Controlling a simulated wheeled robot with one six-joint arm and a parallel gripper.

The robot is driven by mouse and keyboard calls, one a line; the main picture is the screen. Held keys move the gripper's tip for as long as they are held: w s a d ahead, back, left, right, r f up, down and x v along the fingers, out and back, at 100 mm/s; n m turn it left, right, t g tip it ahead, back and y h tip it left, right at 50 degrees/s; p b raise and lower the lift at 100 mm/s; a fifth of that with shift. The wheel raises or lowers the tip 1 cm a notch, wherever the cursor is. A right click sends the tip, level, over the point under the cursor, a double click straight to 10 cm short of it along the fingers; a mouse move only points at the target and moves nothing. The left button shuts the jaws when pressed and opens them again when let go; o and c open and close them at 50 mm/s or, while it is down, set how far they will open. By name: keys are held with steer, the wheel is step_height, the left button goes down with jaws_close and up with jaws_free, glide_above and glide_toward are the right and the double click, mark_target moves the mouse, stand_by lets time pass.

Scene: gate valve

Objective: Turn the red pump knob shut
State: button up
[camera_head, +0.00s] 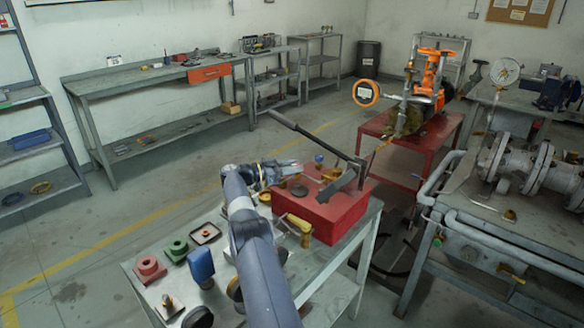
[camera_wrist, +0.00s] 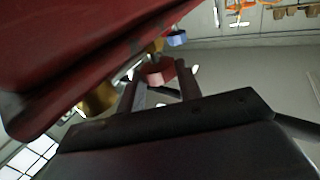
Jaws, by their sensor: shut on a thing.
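The red hand pump (camera_head: 335,218) sits on the grey bench, with a long dark lever (camera_head: 315,136) rising to the left above it. In the wrist view its red body (camera_wrist: 85,45) fills the upper left, seen close and tilted. A small red knob (camera_wrist: 160,72) shows below it, between the two dark fingers of my gripper (camera_wrist: 158,84). The gripper is shut on this knob. In the head view my gripper (camera_head: 285,166) is at the far left side of the pump; the knob is hidden there, and its turn angle cannot be told.
A blue knob-like part (camera_wrist: 177,38) shows just past the red knob. Near the pump on the bench are a yellow-handled part (camera_head: 299,224), a green block (camera_head: 177,248), a red block (camera_head: 149,268) and a blue item (camera_head: 200,266). An orange valve (camera_head: 428,72) stands on a red table behind.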

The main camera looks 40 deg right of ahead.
steer(key=o, duration=1)
steer(key=shift+s, duration=0.1)
steer(key=shift+c, duration=0.2)
steer(key=shift+r, duration=0.15)
step_height(320, 180, up, 10)
steer(key=p, duration=0.6)
